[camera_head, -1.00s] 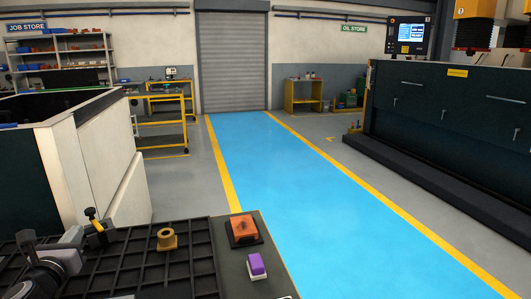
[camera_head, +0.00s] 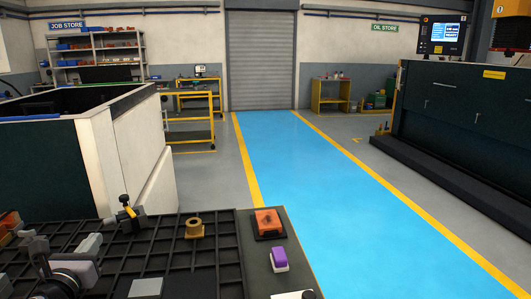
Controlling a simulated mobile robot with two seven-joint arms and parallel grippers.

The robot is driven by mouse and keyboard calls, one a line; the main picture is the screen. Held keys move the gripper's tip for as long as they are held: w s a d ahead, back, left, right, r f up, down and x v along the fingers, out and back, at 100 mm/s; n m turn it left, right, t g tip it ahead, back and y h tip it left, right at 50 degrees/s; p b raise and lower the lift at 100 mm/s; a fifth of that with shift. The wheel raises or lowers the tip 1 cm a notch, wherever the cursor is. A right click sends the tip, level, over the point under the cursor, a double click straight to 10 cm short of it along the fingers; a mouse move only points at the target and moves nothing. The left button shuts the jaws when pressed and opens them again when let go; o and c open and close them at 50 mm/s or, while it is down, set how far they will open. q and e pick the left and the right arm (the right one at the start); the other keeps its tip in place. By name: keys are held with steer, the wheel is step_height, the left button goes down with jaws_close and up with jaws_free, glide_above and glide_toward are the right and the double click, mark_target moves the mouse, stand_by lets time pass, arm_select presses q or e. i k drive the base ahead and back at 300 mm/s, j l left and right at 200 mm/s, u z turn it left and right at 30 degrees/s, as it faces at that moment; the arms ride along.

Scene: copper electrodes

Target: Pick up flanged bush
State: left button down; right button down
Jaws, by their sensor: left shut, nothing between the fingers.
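The flanged bush (camera_head: 194,229) is a small brass-coloured ring with a hole on top and a wider flange at its base. It stands upright on the dark, gridded tray (camera_head: 215,254) in the camera_head view. My left gripper (camera_head: 90,244) is grey and white. It is shut and empty, to the left of the bush and nearer to me, with a clear gap between them.
A black and yellow tool (camera_head: 127,211) stands upright between my left gripper and the bush. An orange button box (camera_head: 267,221) and a purple-topped block (camera_head: 279,258) sit right of the tray. A white machine cabinet (camera_head: 130,155) stands behind. The blue aisle (camera_head: 340,190) is clear.

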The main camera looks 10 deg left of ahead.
mark_target(195, 229)
steer(key=k+l, duration=0.15)
steer(key=k, duration=0.3)
steer(key=k+l, duration=0.15)
steer(key=k, duration=0.3)
